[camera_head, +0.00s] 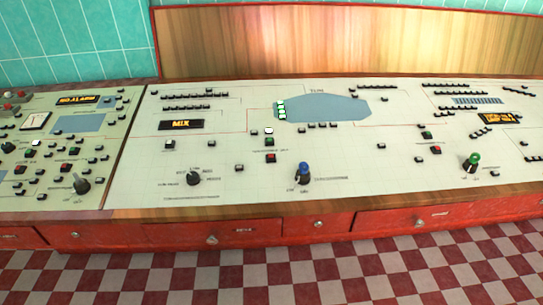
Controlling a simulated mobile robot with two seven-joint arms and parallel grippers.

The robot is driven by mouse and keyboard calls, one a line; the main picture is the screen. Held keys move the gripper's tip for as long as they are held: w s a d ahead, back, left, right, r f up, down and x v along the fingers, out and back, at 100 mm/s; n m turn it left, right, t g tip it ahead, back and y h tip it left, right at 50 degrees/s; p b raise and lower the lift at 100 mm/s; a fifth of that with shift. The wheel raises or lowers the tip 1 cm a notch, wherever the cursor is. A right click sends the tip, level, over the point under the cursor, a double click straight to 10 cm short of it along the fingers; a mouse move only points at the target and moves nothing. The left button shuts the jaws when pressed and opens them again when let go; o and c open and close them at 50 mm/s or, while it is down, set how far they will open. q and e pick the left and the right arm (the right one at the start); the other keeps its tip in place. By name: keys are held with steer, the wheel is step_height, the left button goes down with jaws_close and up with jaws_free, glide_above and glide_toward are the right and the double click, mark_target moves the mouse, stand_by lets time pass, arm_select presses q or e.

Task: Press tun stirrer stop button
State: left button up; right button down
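A control panel (230,190) with many small buttons spreads across the view. Near its middle, below a blue-grey tun shape (322,108), a red button (270,157) sits under a green button (269,141) and a white one (268,131). A small label lies between the green and red buttons, too small to read. Other red buttons show at the right (436,150) and at the left (65,167). I cannot tell from the lettering which is the tun stirrer stop button. Neither of my grippers is in view.
A black knob (193,178), a blue-topped knob (303,172) and a green-topped knob (471,161) stand up from the panel. Red drawers (255,232) lie below the wooden front edge. A wooden backboard (340,42) rises behind. The checkered floor in front is clear.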

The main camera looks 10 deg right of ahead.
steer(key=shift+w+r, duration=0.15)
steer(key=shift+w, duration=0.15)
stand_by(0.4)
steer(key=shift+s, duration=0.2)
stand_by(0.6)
